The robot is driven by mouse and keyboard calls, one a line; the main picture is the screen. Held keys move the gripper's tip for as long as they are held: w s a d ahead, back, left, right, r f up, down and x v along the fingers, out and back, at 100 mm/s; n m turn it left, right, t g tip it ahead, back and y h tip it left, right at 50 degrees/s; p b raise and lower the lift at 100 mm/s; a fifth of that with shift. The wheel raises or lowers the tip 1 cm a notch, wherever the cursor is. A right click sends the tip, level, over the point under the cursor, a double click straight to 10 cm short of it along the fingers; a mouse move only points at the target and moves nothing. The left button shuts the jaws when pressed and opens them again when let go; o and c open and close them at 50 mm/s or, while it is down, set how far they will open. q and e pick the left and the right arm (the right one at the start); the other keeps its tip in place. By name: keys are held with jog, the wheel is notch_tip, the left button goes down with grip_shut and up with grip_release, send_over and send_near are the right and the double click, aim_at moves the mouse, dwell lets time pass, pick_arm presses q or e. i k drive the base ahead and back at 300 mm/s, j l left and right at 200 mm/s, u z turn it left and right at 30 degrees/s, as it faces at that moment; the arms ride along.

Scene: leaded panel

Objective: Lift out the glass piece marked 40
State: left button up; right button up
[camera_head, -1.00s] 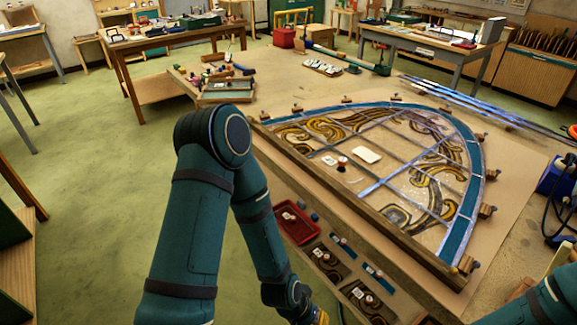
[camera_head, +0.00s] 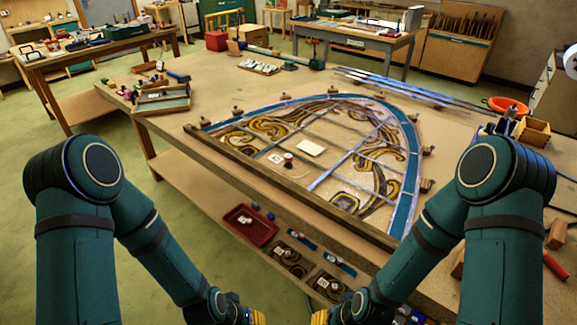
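The leaded panel (camera_head: 330,152), arched with a blue border and brown-gold swirls, lies on the workbench (camera_head: 215,85). A small white label (camera_head: 275,158) and a dark, red-topped knob (camera_head: 288,159) sit in one of its cells. A blank-looking white card (camera_head: 311,147) lies near them. More labelled pieces, one dark swirled piece (camera_head: 291,262) among them, lie on the shelf below the bench's front edge. I cannot read any number, so piece 40 is not identifiable. My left gripper (camera_head: 258,318) and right gripper (camera_head: 319,318) are at the bottom edge, mostly cut off, well short of the panel.
A red tray (camera_head: 250,224) with a white label stands on the lower shelf. A wooden bar (camera_head: 290,192) runs along the panel's front edge, with small wooden blocks around its curve. Tools and a green tray (camera_head: 163,101) are at the bench's left. An orange bowl (camera_head: 508,107) is at right.

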aim_at(299, 171)
jog(key=z, duration=0.4)
jog(key=j+z, duration=0.2)
jog(key=z, duration=0.2)
jog(key=i+j+z, duration=0.1)
jog(key=z, duration=0.35)
jog(key=j+z, duration=0.25)
jog(key=z, duration=0.15)
jog(key=j+z, duration=0.2)
jog(key=k+j+z, duration=0.2)
jog(key=j, duration=0.2)
jog(key=j+z, duration=0.2)
jog(key=j, duration=0.15)
jog(key=k+j, duration=0.1)
jog(key=j, duration=0.2)
jog(key=k+j+z, duration=0.1)
jog(key=j, duration=0.2)
jog(key=k+j, duration=0.15)
jog(key=j, duration=0.15)
